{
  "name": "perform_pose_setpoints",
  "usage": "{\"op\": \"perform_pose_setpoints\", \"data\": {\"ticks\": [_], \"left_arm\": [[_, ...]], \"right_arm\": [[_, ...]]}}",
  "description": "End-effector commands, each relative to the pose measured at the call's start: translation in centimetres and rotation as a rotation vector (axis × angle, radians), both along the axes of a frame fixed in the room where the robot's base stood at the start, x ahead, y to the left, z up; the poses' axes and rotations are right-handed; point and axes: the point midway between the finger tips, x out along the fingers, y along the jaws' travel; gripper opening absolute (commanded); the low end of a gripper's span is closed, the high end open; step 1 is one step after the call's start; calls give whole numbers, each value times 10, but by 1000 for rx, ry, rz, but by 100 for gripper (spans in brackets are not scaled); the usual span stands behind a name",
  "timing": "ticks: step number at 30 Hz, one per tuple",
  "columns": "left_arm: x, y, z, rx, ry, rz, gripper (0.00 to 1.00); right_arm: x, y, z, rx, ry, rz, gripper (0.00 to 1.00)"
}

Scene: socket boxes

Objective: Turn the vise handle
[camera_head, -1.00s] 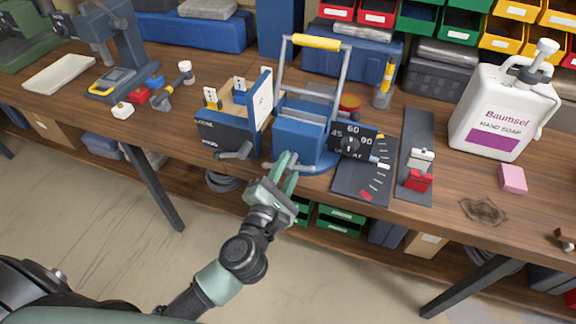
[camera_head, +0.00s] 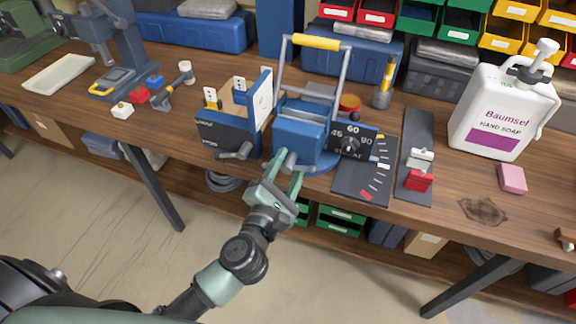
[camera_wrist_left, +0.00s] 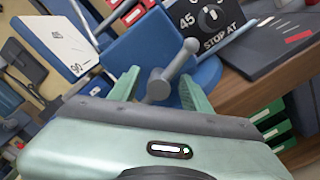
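The blue vise (camera_head: 300,135) stands on a round blue base near the bench's front edge, with a yellow-gripped frame (camera_head: 317,42) rising over it. My left gripper (camera_head: 289,170) is just in front of it, fingers pointing at its front face. In the left wrist view, the grey vise handle (camera_wrist_left: 176,68), a hub and bar with a ball end, lies between the two green fingertips (camera_wrist_left: 160,90). The fingers are apart, with gaps beside the handle. In the head view the handle is not clearly visible behind my gripper. My right gripper is not in view.
A blue-sided open box (camera_head: 226,137) with a grey lever stands left of the vise. A dial block (camera_head: 352,141) and dark scale plate (camera_head: 352,184) are on its right. A soap bottle (camera_head: 503,112) and pink block (camera_head: 512,178) stand farther right.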

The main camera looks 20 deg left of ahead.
Motion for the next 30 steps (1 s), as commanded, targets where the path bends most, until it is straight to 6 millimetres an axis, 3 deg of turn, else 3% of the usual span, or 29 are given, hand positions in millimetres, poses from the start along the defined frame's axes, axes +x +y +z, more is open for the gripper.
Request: {"op": "perform_pose_setpoints", "data": {"ticks": [11, 22, 30], "left_arm": [[-6, 1, -1, 0, 1, 2, 48], [-65, 2, -3, 1, 3, 0, 48], [-78, 3, 0, 0, 1, 1, 48]], "right_arm": [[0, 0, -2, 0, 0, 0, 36], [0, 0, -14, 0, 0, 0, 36], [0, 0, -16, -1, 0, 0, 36]]}}
